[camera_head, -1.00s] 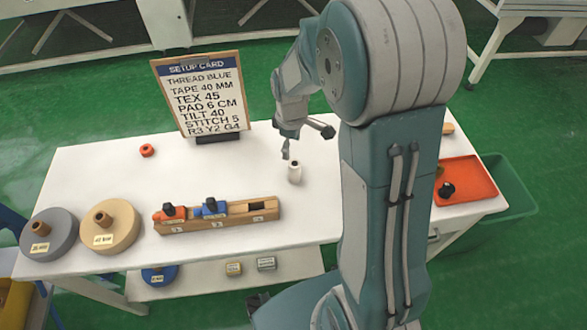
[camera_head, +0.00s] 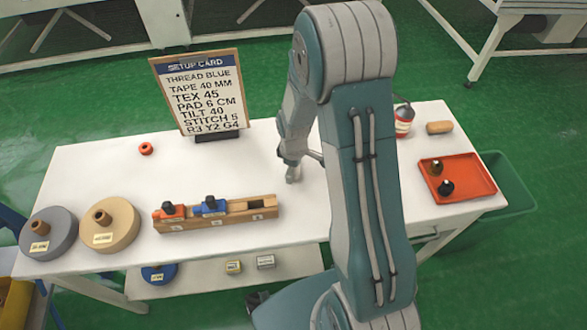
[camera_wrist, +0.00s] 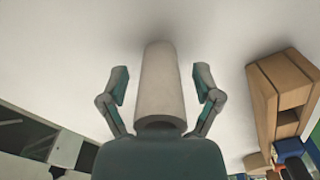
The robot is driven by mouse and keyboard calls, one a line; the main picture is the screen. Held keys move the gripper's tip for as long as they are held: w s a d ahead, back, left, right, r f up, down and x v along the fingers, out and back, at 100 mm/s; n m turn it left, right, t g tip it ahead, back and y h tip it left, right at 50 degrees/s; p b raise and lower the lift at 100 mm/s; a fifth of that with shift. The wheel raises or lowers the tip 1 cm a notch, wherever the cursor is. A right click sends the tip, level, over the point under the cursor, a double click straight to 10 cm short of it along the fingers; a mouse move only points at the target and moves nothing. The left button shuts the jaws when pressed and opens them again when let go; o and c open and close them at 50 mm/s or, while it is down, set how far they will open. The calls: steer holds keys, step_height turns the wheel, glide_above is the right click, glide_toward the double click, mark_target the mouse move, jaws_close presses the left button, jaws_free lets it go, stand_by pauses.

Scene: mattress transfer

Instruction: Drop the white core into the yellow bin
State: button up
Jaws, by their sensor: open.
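The white core (camera_head: 293,178) stands on the white table, right of the wooden holder, partly hidden by my gripper (camera_head: 292,158). In the wrist view the core (camera_wrist: 162,95) is a pale cylinder between the two spread fingers of my gripper (camera_wrist: 161,72). The fingers are open, with a gap visible on each side of the core. A yellow bin (camera_head: 14,303) shows partly at the lower left edge of the head view, on the floor side of the table, cut off by the frame.
The wooden holder (camera_head: 216,218) with red and blue pieces is close to the core. Grey (camera_head: 48,234) and tan (camera_head: 109,225) spools stand at the table's left. The setup card (camera_head: 199,92) stands behind. A red tray (camera_head: 458,178) lies at the right.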

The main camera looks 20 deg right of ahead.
jaws_close()
steer(key=shift+r, duration=0.1)
stand_by(0.3)
steer(key=shift+r, duration=0.3)
step_height(320, 180, up, 3)
steer(key=shift+f, duration=0.2)
steer(key=s+a+r, duration=0.1)
steer(key=s+r, duration=0.8)
steer(key=s, duration=0.5)
steer(key=shift+r, duration=0.3)
